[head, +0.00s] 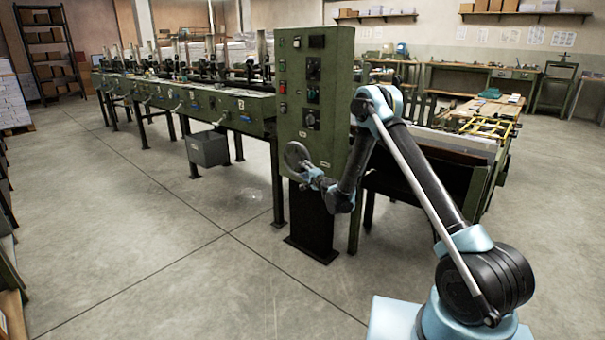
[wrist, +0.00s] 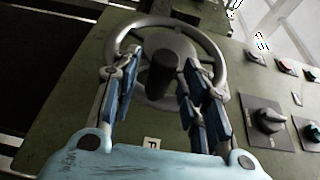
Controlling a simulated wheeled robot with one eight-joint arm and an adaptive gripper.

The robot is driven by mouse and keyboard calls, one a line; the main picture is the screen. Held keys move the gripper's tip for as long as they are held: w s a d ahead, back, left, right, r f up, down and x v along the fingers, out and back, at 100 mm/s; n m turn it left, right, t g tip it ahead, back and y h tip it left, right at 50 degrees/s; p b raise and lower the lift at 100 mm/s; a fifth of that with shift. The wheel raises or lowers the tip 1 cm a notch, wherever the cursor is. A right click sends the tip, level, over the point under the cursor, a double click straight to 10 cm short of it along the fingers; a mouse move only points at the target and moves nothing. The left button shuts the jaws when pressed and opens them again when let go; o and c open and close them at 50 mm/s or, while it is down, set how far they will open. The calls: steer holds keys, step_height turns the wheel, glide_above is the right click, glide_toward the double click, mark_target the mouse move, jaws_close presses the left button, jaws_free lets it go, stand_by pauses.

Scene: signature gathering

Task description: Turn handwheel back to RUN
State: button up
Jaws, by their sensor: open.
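The handwheel (head: 293,154) is a grey metal wheel low on the front of the green control panel (head: 300,40). In the wrist view the handwheel (wrist: 210,47) shows its rim, spokes and a dark cylindrical grip (wrist: 162,75). My gripper (wrist: 164,82) is open, with one blue-and-grey finger on each side of the dark grip. Gaps show between the grip and both fingers; I cannot tell whether either touches the wheel. In the head view my gripper (head: 310,172) is at the wheel's lower right. A small white label with a partly hidden letter (wrist: 152,143) lies below the wheel.
The panel carries a rotary switch (wrist: 268,118) and several buttons right of the wheel in the wrist view. A long green machine (head: 200,97) runs back left. The concrete floor (head: 170,230) in front is clear.

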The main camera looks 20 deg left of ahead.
steer(key=shift+s+a, duration=0.25)
steer(key=shift+a, duration=0.15)
steer(key=shift+c, duration=0.7)
steer(key=shift+a, duration=0.15)
jaws_close()
steer(key=shift+d, duration=0.5)
steer(key=shift+a, duration=0.45)
steer(key=shift+s+a+r, duration=0.1)
